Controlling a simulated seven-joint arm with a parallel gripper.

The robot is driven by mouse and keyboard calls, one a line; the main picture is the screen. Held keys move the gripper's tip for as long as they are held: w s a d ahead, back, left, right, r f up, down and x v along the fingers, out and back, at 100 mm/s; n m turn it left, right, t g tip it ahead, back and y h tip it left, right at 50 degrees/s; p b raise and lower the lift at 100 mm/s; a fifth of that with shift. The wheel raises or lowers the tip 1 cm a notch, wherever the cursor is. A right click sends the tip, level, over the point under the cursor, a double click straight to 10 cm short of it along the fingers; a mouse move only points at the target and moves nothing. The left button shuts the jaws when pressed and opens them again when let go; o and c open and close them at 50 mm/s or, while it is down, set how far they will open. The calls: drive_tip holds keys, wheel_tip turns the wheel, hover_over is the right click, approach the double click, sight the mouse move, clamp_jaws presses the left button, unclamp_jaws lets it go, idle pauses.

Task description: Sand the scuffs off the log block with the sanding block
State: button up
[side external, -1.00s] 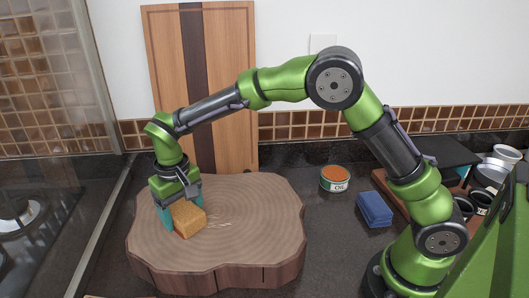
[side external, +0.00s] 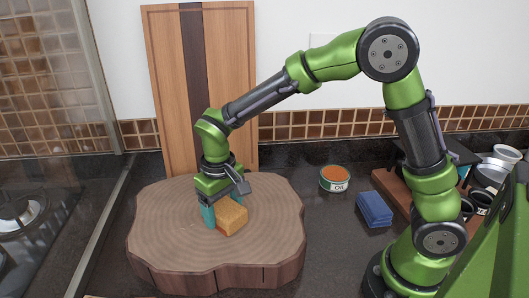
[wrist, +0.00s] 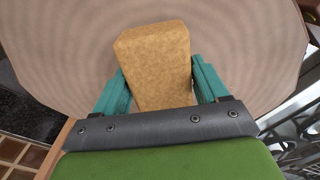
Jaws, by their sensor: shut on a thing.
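The log block (side external: 160,238) is a wide tree slice with pale ringed wood on top and dark bark around its edge. It lies flat on the counter. The tan sanding block (side external: 233,216) is between the teal fingers of my gripper (side external: 224,212), which is shut on it. The sanding block is at the middle of the log top and appears to touch it. In the wrist view the sanding block (wrist: 155,55) sits between both fingers, with the log top (wrist: 60,50) around it. No scuffs stand out on the visible top; the patch under the block is hidden.
A tall striped cutting board (side external: 170,90) leans on the wall behind the log. An oil tin (side external: 334,185) and a blue block (side external: 375,209) stand to the right. A stove (side external: 20,215) is at the left. Counter between log and tin is clear.

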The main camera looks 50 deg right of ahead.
sight(238, 204)
drive_tip(key=shift+s+d, duration=1.15)
drive_tip(key=shift+s, duration=0.05)
drive_tip(key=shift+w+a, duration=4.85)
wheel_tip(238, 204, up, 8)
drive_tip(key=shift+r, duration=0.1)
